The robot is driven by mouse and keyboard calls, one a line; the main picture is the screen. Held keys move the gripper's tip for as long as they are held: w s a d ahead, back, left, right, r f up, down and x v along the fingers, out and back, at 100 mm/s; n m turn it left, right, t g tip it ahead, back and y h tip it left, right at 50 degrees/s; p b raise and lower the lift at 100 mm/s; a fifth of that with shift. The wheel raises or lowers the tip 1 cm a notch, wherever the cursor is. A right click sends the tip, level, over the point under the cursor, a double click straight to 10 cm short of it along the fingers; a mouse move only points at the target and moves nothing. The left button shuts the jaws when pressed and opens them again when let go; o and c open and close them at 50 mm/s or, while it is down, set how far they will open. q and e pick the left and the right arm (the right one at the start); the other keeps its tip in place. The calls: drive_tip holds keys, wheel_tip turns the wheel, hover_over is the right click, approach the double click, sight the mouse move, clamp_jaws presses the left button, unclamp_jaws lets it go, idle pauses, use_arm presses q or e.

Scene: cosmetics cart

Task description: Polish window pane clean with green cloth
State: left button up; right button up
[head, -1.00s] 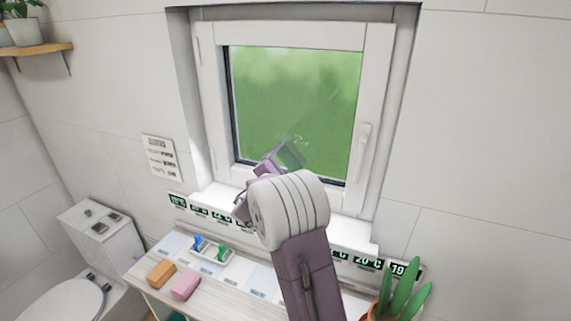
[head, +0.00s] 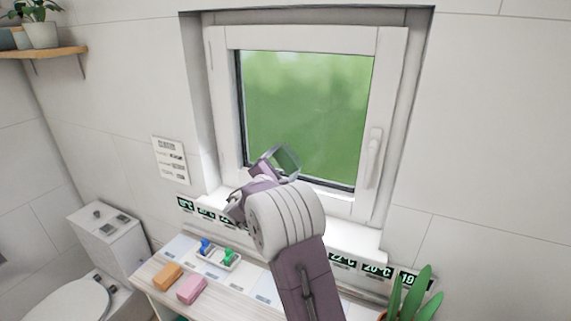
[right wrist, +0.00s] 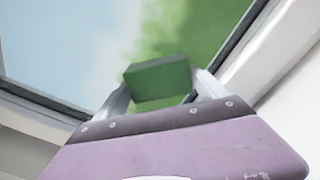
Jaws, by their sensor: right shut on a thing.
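The window pane (head: 305,105) sits in a white frame on the wall and shows blurred green, with a few faint pale marks near its top. My right gripper (head: 281,160) is in front of the pane's lower part. It is shut on the green cloth (right wrist: 158,80), a folded block between the two fingers in the right wrist view. The cloth also shows in the head view (head: 287,158), partly hidden by the gripper. I cannot tell whether the cloth touches the glass. My left gripper is not in view.
The window handle (head: 375,150) is on the right of the frame. Below the sill, a counter holds an orange block (head: 167,275), a pink block (head: 192,290) and a white tray (head: 217,261) with small blue and green items. A potted plant (head: 415,295) stands at lower right.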

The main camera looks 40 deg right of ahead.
drive_tip(key=b+v, duration=0.1)
drive_tip(key=v, duration=0.3)
drive_tip(key=shift+a+f+b, duration=0.15)
drive_tip(key=shift+a+b, duration=0.05)
drive_tip(key=shift+b, duration=0.1)
drive_tip(key=shift+s+a, duration=0.35)
drive_tip(key=shift+a, duration=0.1)
drive_tip(key=shift+d, duration=0.1)
drive_tip(key=b+v, duration=0.1)
drive_tip(key=v, duration=0.2)
drive_tip(key=shift+w, duration=0.1)
